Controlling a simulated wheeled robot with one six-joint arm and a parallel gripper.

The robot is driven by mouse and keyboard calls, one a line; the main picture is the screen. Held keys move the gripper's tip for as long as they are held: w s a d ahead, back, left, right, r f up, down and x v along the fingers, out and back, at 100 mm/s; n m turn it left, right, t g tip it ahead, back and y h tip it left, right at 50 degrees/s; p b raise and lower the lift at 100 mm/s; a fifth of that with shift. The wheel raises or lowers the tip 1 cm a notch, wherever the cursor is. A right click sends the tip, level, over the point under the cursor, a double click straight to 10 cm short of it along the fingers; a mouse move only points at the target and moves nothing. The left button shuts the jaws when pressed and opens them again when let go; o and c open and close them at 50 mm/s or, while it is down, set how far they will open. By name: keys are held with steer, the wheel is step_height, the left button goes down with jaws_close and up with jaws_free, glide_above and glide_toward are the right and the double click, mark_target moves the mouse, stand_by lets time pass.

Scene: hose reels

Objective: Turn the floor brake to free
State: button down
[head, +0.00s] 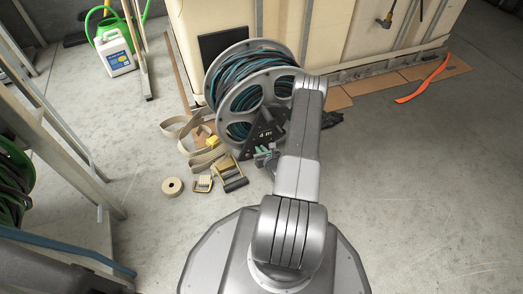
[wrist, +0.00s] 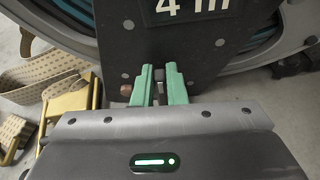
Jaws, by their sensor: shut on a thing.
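The hose reel (head: 213,85) stands on the floor with dark and blue hose wound between its grey flanges. Its dark plate marked "4 m" (head: 265,135) faces me, and also fills the upper middle of the wrist view (wrist: 195,45). My gripper (wrist: 161,75) has green fingers at the plate's lower edge, close together around a small dark part (wrist: 160,76), seemingly the floor brake's lever. The fingers hide most of it, and I cannot read its setting. In the head view my gripper (head: 266,157) is small and partly hidden by my arm.
Webbing straps (head: 183,127), yellow-brass buckles (head: 230,172) and a tape roll (head: 172,186) lie left of the reel. A pale tank (head: 330,35) stands behind. An orange strip (head: 425,80) lies at the right.

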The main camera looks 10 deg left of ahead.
steer(key=shift+s+a+f+n+h, duration=0.1)
steer(key=shift+s+f+n+h, duration=0.1)
steer(key=shift+n+h, duration=0.1)
steer(key=c, duration=1.5)
jaws_free()
steer(key=shift+o, duration=0.2)
